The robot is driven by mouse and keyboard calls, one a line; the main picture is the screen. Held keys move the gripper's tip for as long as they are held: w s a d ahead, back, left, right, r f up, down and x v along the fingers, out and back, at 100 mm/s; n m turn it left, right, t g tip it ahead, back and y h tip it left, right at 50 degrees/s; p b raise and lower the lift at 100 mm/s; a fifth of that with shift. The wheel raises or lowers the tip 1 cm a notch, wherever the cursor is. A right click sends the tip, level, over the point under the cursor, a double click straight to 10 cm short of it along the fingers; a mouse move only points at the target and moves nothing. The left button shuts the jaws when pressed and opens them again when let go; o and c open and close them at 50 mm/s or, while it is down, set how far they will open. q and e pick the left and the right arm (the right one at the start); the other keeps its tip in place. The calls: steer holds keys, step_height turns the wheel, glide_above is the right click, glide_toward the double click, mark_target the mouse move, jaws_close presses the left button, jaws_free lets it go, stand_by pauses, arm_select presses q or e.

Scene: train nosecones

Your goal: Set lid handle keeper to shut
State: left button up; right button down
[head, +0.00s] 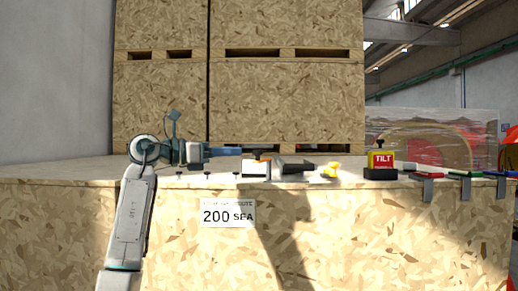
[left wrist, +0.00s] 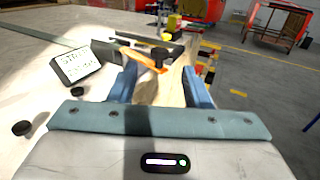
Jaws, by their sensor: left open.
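An orange lever (left wrist: 143,59), which may be the lid handle keeper, lies just ahead of my left gripper in the left wrist view, with a black knob (left wrist: 160,56) at its right end. In the head view, orange (head: 262,156) shows above a white block just past the fingertips. A dark bar-like handle (left wrist: 143,38) lies behind the lever. My left gripper (head: 238,151) reaches in from the left; its blue fingers (left wrist: 160,84) are apart and empty, over the crate's front edge. I cannot tell the keeper's set position. My right gripper is out of view.
Clamps (head: 428,186) and coloured markers sit at right. Stacked crates (head: 285,100) stand behind.

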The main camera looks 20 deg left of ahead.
arm_select(q)
steer(key=p+x, duration=0.3)
steer(key=x, duration=0.5)
steer(key=shift+r+p, duration=0.1)
steer(key=shift+p, duration=0.2)
steer(key=shift+w+d, duration=0.2)
steer(key=shift+d, duration=0.05)
jaws_close()
